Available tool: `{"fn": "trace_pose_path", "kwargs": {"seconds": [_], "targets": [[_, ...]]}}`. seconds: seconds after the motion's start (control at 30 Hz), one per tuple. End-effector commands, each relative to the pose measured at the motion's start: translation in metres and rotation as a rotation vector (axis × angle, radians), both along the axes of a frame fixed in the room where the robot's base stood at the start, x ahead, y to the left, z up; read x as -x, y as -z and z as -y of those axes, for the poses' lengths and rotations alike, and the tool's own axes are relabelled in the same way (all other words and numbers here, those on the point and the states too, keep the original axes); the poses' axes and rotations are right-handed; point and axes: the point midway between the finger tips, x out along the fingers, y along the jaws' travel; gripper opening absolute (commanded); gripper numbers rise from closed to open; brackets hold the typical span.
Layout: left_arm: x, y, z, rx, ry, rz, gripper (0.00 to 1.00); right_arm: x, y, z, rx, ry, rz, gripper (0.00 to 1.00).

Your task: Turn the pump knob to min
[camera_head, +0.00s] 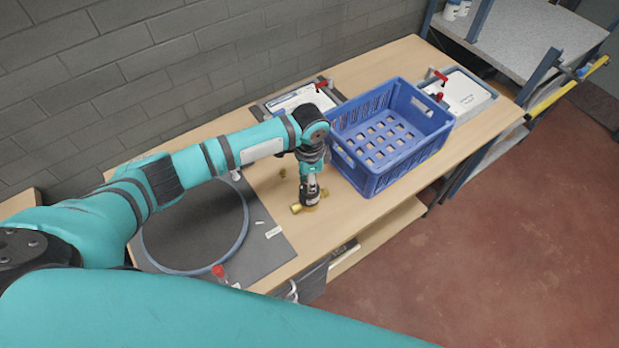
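I cannot make out a pump or a pump knob in this view. My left gripper (310,199) points straight down at the table, just left of the blue crate. A brass fitting (296,209) lies right at its fingertips, with brass showing on both sides of them. The fingers are too small and partly hidden, so I cannot tell whether they grip the fitting. My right gripper is out of view.
A brick wall (200,62) stands behind the table. Red floor (480,250) is clear at right.

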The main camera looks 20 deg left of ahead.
Motion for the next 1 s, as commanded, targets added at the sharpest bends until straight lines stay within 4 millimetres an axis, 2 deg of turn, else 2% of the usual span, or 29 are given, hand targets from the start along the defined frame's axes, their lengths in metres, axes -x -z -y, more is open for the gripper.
{"fn": "trace_pose_path", "kwargs": {"seconds": [0.23, 0.27, 0.43, 0.77, 0.87, 1.0], "targets": [[-0.001, -0.001, 0.0, 0.001, 0.0, 0.003, 0.0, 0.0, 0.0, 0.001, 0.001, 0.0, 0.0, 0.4], [-0.001, -0.001, 0.0, 0.001, 0.0, 0.003, 0.25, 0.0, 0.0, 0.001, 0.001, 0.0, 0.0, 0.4], [-0.001, -0.001, 0.0, 0.001, 0.0, 0.003, 0.47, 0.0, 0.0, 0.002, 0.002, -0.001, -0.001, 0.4], [-0.001, -0.004, 0.0, 0.0, 0.001, 0.001, 0.47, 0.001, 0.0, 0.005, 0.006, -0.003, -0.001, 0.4], [-0.001, -0.015, 0.0, 0.002, 0.002, 0.005, 0.47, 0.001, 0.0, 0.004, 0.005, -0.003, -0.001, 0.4], [-0.002, -0.043, 0.0, 0.002, 0.001, 0.006, 0.47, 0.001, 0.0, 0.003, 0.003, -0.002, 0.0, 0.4]]}}
